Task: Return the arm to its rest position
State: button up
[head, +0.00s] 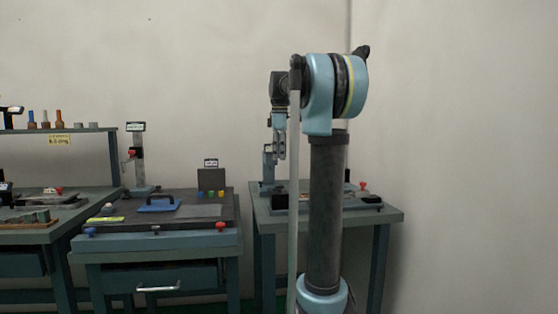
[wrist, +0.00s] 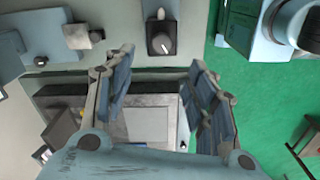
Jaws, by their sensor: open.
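My gripper (wrist: 158,65) is open in the wrist view, its two jointed fingers spread apart. No object shows between the fingertips. In the head view my arm stands up in front of the right bench (head: 393,216), bent over at the top. Its far end hangs down left of the upright link, above that bench. The upright link hides part of the bench top, and the fingers are too small there to read clearly.
A black dial unit (wrist: 161,38) sits ahead of the fingers. Green floor (wrist: 255,110) shows at right. In the head view, the middle bench (head: 160,250) carries a blue-handled plate (head: 158,206) and coloured knobs. A shelved bench (head: 75,130) stands left. Plain wall lies right.

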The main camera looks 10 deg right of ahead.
jog(key=s+f+m+t, duration=0.2)
jog(key=s+f+m, duration=1.3)
jog(key=s+f, duration=2.05)
jog(key=w+r+m+g, duration=0.1)
jog(key=w+r+m, duration=1)
jog(key=w+r, duration=0.8)
jog(key=w+r+m+g, duration=0.1)
jog(key=w+r+m, duration=0.9)
jog(key=w+r, duration=0.85)
jog(key=f, duration=0.4)
jog(key=s+f, duration=0.1)
jog(key=f, duration=0.4)
jog(key=s+f, duration=0.1)
jog(key=f, duration=0.4)
jog(key=shift+s, duration=0.1)
jog(key=c, duration=1.1)
